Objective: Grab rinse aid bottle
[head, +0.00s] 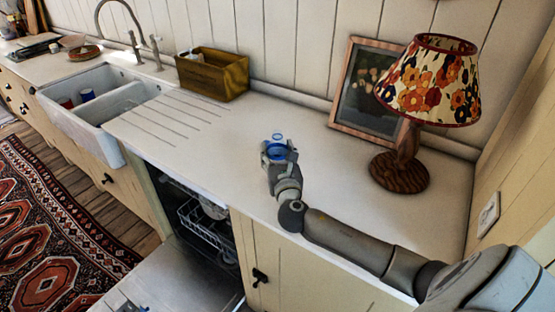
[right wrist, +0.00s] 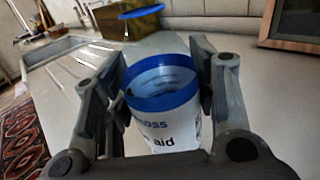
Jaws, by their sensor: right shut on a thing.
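The rinse aid bottle (right wrist: 165,110) is white with blue bands and printed lettering that ends in "aid". In the right wrist view it stands between the two fingers of my right gripper (right wrist: 160,90), which is shut on it. In the head view the right gripper (head: 280,158) is over the white countertop, and the blue of the bottle (head: 274,152) shows between its fingers. A blue ring-like piece (head: 277,136) shows just beyond the bottle; it also appears in the right wrist view (right wrist: 140,12). The gripper hides much of the bottle in the head view. My left gripper is not in view.
A lamp with a floral shade (head: 432,82) and a framed picture (head: 367,92) stand right of the gripper. A yellow-brown box (head: 212,75) stands behind left, near the double sink (head: 72,110). The dishwasher (head: 190,215) is open below the counter (head: 225,125).

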